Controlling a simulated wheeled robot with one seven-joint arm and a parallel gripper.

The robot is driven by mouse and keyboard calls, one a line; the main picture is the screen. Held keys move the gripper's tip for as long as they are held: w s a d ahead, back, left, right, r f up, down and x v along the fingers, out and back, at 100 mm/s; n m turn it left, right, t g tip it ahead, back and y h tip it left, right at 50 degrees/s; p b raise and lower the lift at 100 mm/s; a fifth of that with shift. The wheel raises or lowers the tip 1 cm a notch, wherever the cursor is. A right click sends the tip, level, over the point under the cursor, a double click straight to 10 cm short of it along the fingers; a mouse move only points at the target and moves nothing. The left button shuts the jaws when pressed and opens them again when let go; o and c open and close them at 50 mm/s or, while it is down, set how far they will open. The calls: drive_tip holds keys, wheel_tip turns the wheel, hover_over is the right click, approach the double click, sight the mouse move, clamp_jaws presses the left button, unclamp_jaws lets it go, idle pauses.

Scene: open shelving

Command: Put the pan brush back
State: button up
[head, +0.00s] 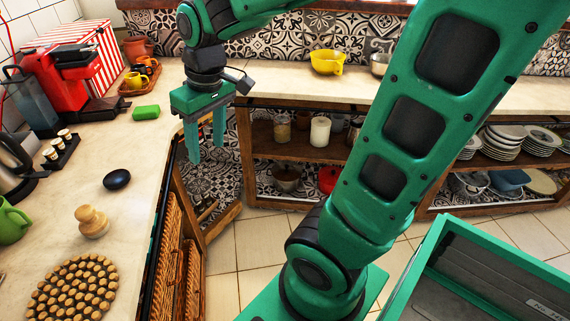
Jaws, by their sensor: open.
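A small light-wood object with a round knob top, which looks like the pan brush (92,222), stands upright on the left counter (135,225). My gripper (206,152) points down with its two green fingers apart and nothing between them. It is beyond and to the right of the brush, in front of the corner between the two counters. The gripper is well apart from the brush. No clear holder for the brush can be made out.
A black oval dish (117,179), a green sponge (146,112), a round cork trivet (72,290) and a green mug (12,222) are on the left counter. A red coffee machine (75,85) stands behind. Open shelves (285,155) hold jars and dishes.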

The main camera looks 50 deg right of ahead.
drive_tip(key=s+d+f+m+g, duration=0.1)
drive_tip(key=s+d+m, duration=0.3)
drive_tip(key=s, duration=0.4)
drive_tip(key=s+d+f+m+g, duration=0.1)
drive_tip(key=s+d+f+m, duration=0.2)
drive_tip(key=s+d, duration=0.4)
drive_tip(key=shift+s+m+h, duration=0.3)
drive_tip(key=shift+s+m, duration=0.3)
drive_tip(key=shift+s, duration=0.6)
drive_tip(key=shift+w+f, duration=0.3)
drive_tip(key=shift+w, duration=0.4)
